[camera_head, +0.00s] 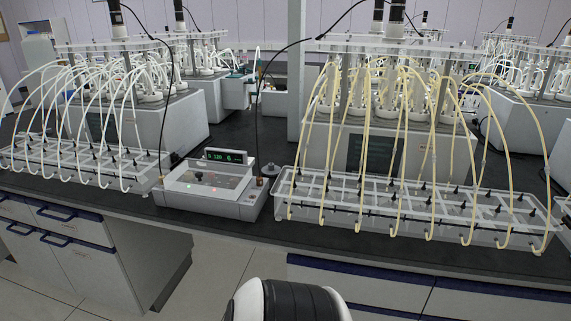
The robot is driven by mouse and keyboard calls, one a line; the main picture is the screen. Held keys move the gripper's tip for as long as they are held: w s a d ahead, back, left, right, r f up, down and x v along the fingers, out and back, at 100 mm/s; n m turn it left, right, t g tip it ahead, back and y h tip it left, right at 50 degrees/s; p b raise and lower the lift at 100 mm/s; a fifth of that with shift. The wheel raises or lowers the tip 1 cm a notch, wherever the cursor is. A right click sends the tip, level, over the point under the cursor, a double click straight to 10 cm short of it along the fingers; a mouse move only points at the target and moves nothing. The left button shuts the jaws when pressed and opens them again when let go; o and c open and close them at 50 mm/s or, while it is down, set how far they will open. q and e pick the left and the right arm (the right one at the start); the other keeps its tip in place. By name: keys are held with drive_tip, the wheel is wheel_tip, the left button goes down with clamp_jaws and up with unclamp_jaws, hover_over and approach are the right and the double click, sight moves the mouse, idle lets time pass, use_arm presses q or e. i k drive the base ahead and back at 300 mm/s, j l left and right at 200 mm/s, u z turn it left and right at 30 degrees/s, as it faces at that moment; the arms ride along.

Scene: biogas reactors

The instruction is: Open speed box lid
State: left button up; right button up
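The speed box (232,209) is a low light-grey unit at the front edge of the dark bench, between two clear tube trays. Its transparent lid (205,175) appears to lie shut over the top panel, where small red lights show through. A small display (226,156) with green digits stands at its back edge. Neither of my grippers is in view. A rounded white and black part of my own body shows at the bottom middle, well in front of the bench and apart from the speed box.
A clear tray with white tubes (80,163) stands left of the box. A clear tray with yellowish tubes (415,207) stands close on its right. Large reactor units stand behind both. A black cable rises near the box's right back corner. The floor in front is clear.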

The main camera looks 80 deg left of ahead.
sight(170, 183)
drive_tip(key=u, duration=3.3)
